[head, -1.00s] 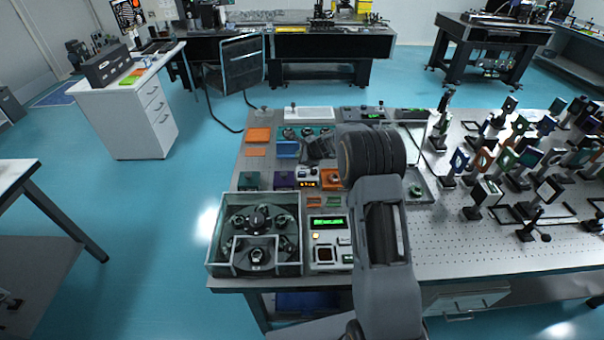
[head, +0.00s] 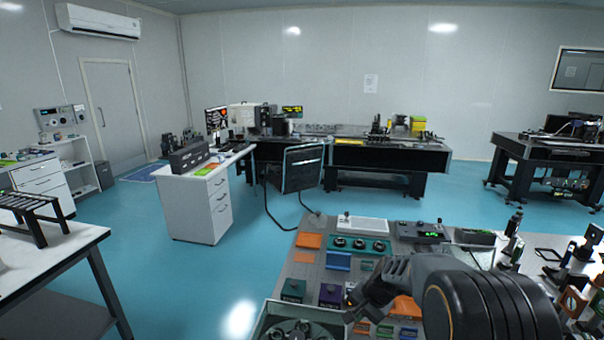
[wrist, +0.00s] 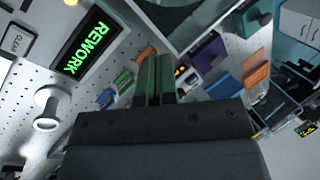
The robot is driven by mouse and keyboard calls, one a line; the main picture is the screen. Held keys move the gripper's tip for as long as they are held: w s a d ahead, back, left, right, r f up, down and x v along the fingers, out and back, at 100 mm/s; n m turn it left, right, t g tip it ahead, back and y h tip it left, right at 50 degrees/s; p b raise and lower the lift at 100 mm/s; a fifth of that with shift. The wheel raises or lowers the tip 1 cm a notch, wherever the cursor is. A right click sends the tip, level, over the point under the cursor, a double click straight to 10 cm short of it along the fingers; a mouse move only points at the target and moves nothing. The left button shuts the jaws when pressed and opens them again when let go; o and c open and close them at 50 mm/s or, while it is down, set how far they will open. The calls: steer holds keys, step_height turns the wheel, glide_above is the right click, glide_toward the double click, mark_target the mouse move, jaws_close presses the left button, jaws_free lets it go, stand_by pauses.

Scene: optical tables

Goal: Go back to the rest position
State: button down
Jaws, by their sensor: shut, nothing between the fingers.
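My gripper (head: 352,303) is at the lower middle of the head view, over the near optical table (head: 300,262), with my folded arm to its right. In the wrist view my gripper (wrist: 155,78) shows two green-grey fingers side by side, shut with nothing between them. A device with a green REWORK display (wrist: 85,42) is left of the fingers in the wrist view. The fingers look clear of it. The exact height over the table cannot be told.
An orange block (head: 309,241), a blue block (head: 338,261), a green box (head: 292,290) and a grey-framed tray (head: 268,322) crowd the near table. Optical mounts (head: 575,300) stand at right. Blue floor (head: 180,275) is open at left, beside a white-topped bench (head: 50,258).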

steer(key=s+r+n+t+h, duration=0.1)
steer(key=s+r+n+h, duration=0.1)
steer(key=s+r, duration=0.4)
steer(key=s+d+r+n+t+h, duration=0.1)
steer(key=s+r+n, duration=0.4)
steer(key=s, duration=0.9)
step_height(320, 180, up, 2)
steer(key=shift+d+r+n+h, duration=0.1)
steer(key=shift+d+n+h, duration=0.2)
steer(key=shift+h, duration=0.1)
steer(key=shift+s, duration=0.1)
stand_by(0.4)
